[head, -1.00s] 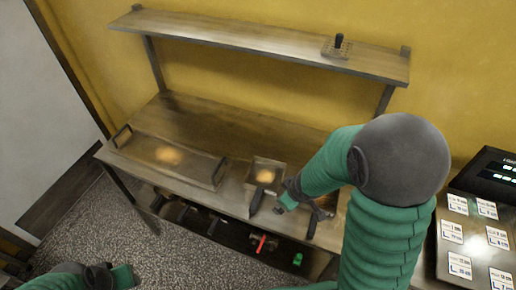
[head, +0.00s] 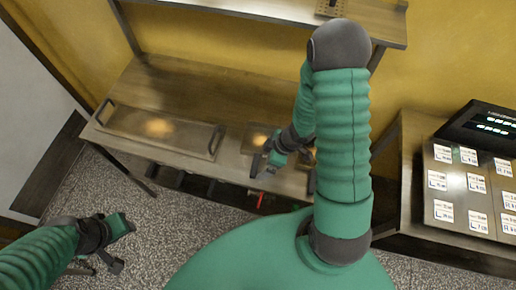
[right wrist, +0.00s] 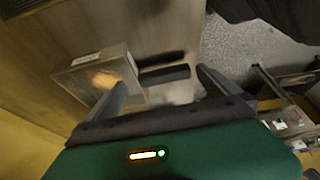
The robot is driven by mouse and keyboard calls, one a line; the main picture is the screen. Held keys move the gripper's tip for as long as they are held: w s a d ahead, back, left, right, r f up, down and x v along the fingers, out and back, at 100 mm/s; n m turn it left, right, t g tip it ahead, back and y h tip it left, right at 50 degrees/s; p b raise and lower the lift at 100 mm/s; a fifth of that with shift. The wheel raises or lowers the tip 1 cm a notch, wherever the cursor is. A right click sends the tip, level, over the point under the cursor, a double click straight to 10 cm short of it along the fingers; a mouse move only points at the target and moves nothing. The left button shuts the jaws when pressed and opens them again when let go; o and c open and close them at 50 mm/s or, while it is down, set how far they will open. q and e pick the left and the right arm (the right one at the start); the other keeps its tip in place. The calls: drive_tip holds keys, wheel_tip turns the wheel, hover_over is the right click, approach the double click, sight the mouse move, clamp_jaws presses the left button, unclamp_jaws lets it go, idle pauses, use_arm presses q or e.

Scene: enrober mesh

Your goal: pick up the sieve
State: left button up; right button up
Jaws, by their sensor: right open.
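The sieve, a small shallow square metal pan (head: 258,137) with a dark handle, sits at the table's front edge in the head view, partly hidden by my right gripper (head: 268,164). In the right wrist view the pan (right wrist: 96,76) lies left of centre and its black handle (right wrist: 164,75) points right. My right gripper (right wrist: 160,84) is open, its two fingers apart with the handle showing in the gap between them. I see no contact. My left gripper (head: 124,245) is open and empty over the floor, at the lower left.
A long flat tray (head: 120,122) with two end handles lies left of the sieve on the metal table (head: 185,85). A shelf (head: 230,15) spans above it. A red item (head: 260,199) shows below the table. A panel of labelled cards (head: 450,190) stands right.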

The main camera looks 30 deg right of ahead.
sight(261, 169)
drive_tip(key=x, duration=0.1)
drive_tip(key=b+x, duration=0.1)
drive_tip(key=x, duration=0.2)
drive_tip(key=shift+s+a, duration=0.1)
drive_tip(key=shift+s, duration=0.2)
drive_tip(key=shift+w+f, duration=0.2)
drive_tip(key=shift+f, duration=0.05)
drive_tip(key=c, duration=1.2)
drive_tip(key=shift+c, duration=0.2)
